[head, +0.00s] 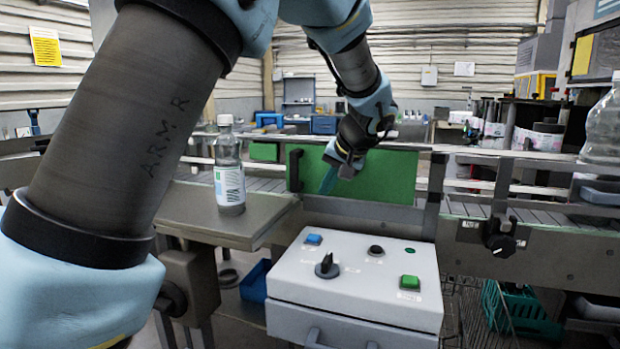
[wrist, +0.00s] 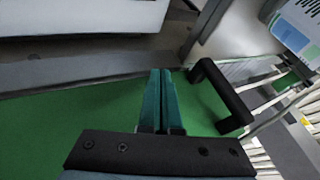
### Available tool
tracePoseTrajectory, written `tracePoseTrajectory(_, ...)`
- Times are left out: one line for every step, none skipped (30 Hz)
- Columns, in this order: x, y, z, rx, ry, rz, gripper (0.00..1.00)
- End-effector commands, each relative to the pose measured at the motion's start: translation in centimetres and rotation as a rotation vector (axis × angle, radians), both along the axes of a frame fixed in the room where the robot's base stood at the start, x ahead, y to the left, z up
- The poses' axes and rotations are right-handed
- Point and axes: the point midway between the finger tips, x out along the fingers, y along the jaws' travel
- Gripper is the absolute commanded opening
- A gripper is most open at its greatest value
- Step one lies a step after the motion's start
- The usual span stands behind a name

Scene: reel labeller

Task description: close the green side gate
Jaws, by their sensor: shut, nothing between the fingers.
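The green side gate (head: 385,180) is a flat green panel along the conveyor side, behind the control box in the head view. It also fills much of the lower wrist view (wrist: 60,130). Its black bar handle (head: 295,170) is at its left end in the head view. In the wrist view the handle (wrist: 222,95) is just right of my fingers. My gripper (head: 326,187) is in front of the panel, right of the handle, with its teal fingers (wrist: 160,75) together and empty. I cannot tell whether the fingertips touch the panel, or whether the gate is fully closed.
A grey control box (head: 355,275) with buttons and a knob stands below and in front of the gate. A labelled clear bottle (head: 229,170) stands on a metal side table (head: 200,222) to the left. A black clamp knob (head: 502,245) sticks out at the right.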

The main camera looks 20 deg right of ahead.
Motion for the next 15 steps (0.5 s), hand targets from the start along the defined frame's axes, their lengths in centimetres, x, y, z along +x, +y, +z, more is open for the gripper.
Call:
tracePoseTrajectory(0.7, 0.7, 0.4, 0.002, 0.001, 0.004, 0.00)
tracePoseTrajectory(1.0, 1.1, 0.5, 0.000, 0.001, 0.004, 0.00)
tracePoseTrajectory(1.4, 1.5, 0.4, 0.000, 0.001, 0.004, 0.00)
tracePoseTrajectory(1.6, 1.8, 0.4, 0.000, 0.001, 0.003, 0.00)
tracePoseTrajectory(1.8, 2.0, 0.4, 0.000, 0.001, 0.003, 0.00)
tracePoseTrajectory(2.1, 2.3, 0.3, 0.000, 0.000, 0.002, 0.00)
tracePoseTrajectory(2.3, 2.5, 0.3, 0.000, 0.000, 0.002, 0.00)
tracePoseTrajectory(2.4, 2.6, 0.2, -0.001, 0.000, 0.002, 0.00)
tracePoseTrajectory(2.5, 2.8, 0.2, 0.001, 0.000, 0.002, 0.00)
tracePoseTrajectory(2.6, 2.8, 0.2, 0.001, 0.000, 0.002, 0.00)
tracePoseTrajectory(2.7, 2.9, 0.1, 0.001, 0.000, 0.002, 0.00)
tracePoseTrajectory(2.7, 2.9, 0.1, -0.001, 0.000, 0.001, 0.00)
tracePoseTrajectory(2.7, 3.0, 0.1, 0.000, 0.000, 0.000, 0.00)
tracePoseTrajectory(2.7, 3.0, 0.0, 0.000, 0.000, 0.000, 0.00)
tracePoseTrajectory(2.7, 3.0, 0.0, 0.000, 0.000, 0.000, 0.00)
